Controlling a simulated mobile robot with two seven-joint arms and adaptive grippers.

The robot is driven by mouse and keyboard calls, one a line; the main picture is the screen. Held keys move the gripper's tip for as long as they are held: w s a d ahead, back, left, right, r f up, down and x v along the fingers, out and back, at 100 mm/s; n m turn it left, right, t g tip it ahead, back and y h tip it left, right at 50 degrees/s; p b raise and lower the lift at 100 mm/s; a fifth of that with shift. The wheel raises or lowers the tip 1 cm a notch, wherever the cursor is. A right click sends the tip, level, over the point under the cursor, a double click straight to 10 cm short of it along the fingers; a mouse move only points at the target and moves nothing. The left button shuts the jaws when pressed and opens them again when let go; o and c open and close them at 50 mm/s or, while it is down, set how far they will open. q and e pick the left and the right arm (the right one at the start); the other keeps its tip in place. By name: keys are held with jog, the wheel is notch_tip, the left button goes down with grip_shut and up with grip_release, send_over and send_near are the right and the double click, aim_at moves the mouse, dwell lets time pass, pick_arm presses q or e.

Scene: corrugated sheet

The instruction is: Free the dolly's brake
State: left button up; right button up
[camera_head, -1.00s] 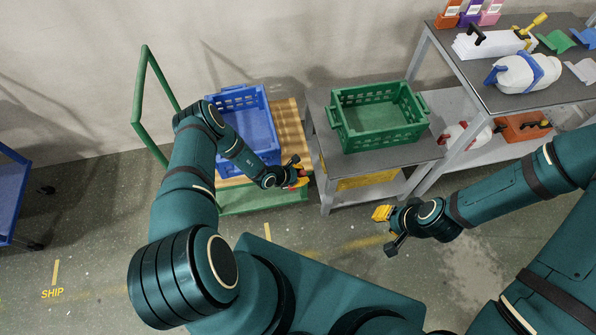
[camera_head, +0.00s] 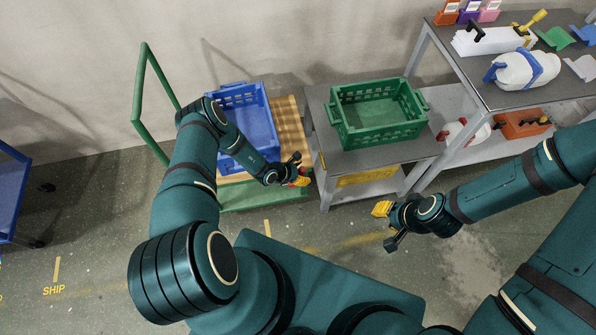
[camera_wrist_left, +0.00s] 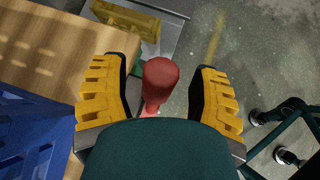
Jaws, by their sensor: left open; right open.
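The dolly has a wooden deck (camera_head: 289,128), a green frame (camera_head: 262,196) and a green push handle (camera_head: 140,95) at its left end. A red brake lever (camera_head: 303,181) stands at the deck's right front corner, partly hidden by my left gripper (camera_head: 299,172). In the left wrist view the red lever's rounded knob (camera_wrist_left: 161,74) sits between the two yellow fingers of my left gripper (camera_wrist_left: 160,88), with a gap visible on each side. That gripper is open. My right gripper (camera_head: 386,225) is open and empty above the floor at the right.
A blue crate (camera_head: 257,122) rests on the dolly deck. A grey table (camera_head: 400,154) with a green crate (camera_head: 372,137) stands close to the dolly's right. A shelf unit (camera_head: 425,60) with bottles stands farther right. Floor in front of the dolly is clear.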

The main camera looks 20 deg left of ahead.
pick_arm(q)
jog(key=v, duration=1.2)
